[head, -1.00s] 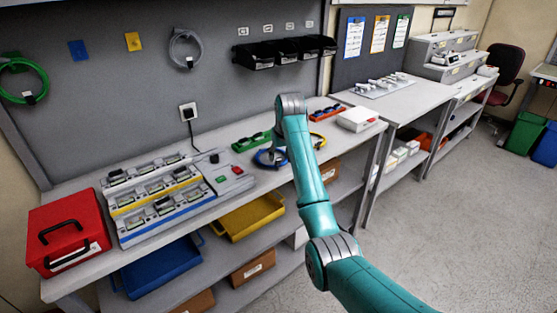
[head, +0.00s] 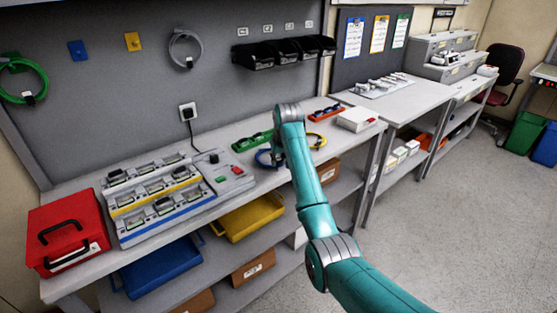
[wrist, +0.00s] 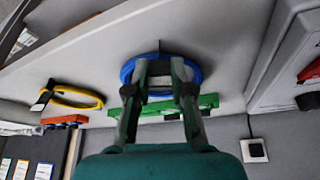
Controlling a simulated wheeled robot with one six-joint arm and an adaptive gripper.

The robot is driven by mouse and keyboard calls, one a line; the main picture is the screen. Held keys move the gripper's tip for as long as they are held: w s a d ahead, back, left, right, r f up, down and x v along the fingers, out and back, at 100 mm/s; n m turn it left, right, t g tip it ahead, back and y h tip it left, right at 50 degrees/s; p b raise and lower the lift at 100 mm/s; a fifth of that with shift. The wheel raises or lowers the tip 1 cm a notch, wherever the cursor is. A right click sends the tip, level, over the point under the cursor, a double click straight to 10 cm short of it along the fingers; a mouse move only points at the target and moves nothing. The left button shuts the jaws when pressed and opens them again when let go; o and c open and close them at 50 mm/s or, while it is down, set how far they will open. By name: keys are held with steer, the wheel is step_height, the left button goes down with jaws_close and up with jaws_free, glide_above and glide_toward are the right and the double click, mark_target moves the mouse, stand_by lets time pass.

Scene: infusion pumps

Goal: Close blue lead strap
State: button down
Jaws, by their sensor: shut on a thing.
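The blue lead (wrist: 194,72) is a coiled ring on the light bench top; in the head view a piece of it (head: 262,158) shows left of my arm. In the wrist view my gripper (wrist: 160,68) is over the coil, its two fingers shut on a part of the blue lead at the near side. A thin dark line shows between the fingers; I cannot tell whether it is the strap. The strap itself is hidden by the fingers, so I cannot see whether it is open or closed.
A green rack (wrist: 208,102) stands close beside the coil. A yellow lead (wrist: 78,96) and an orange rack (wrist: 64,120) lie to one side. The grey pump station (head: 222,180) and a white box (head: 357,119) stand on the same bench.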

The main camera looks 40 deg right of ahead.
mark_target(277, 166)
steer(key=shift+w+d+r+g+y, duration=0.15)
steer(key=shift+w+g+y, duration=0.2)
steer(key=shift+g, duration=0.55)
steer(key=shift+w+d+f+g+y, duration=0.1)
steer(key=shift+w+g+y, duration=0.2)
steer(key=shift+g, duration=1)
steer(key=c, duration=1)
jaws_free()
step_height(277, 166, up, 12)
steer(key=shift+w, duration=0.15)
